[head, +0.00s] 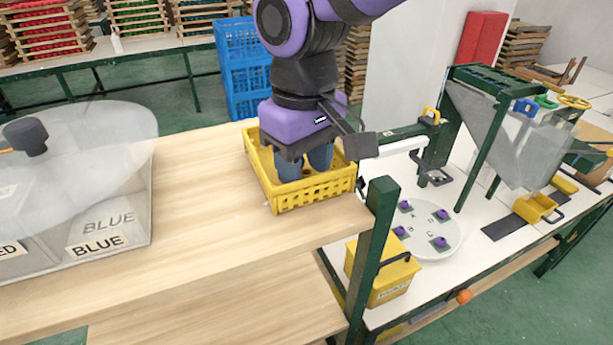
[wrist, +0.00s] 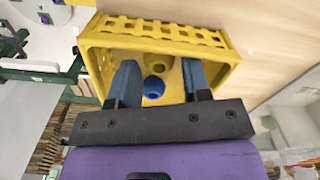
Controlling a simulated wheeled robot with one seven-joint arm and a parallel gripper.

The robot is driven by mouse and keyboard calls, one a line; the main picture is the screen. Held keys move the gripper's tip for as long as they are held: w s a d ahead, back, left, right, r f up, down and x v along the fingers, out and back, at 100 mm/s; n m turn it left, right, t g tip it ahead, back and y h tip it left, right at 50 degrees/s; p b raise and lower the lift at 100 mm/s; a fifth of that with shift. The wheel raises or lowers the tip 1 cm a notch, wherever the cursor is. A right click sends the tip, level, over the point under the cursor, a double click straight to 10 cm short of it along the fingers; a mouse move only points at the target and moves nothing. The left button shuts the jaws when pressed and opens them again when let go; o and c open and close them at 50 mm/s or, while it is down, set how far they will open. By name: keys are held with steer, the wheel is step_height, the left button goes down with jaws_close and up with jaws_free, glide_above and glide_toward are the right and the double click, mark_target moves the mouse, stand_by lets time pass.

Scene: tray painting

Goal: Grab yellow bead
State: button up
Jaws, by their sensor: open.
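A yellow bead (wrist: 158,64) lies inside the yellow crate (wrist: 165,31) in the wrist view, with a blue bead (wrist: 153,88) just beside it, nearer my gripper's palm. My gripper (wrist: 159,70) is open, its two blue fingers on either side of the beads, with nothing held. In the head view my gripper (head: 304,170) points down into the yellow crate (head: 315,193), which stands on the wooden table (head: 200,190). The beads are hidden there behind the gripper and crate walls.
A clear-lidded bin (head: 75,215) labelled BLUE stands on the left of the table. To the right, a lower white bench holds a round plate (head: 425,240) with purple pieces and a yellow box (head: 382,272). The table between bin and crate is clear.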

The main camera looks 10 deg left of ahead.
steer(key=shift+f, duration=0.6)
steer(key=c, duration=0.7)
steer(key=shift+o, duration=0.2)
steer(key=shift+r, duration=0.1)
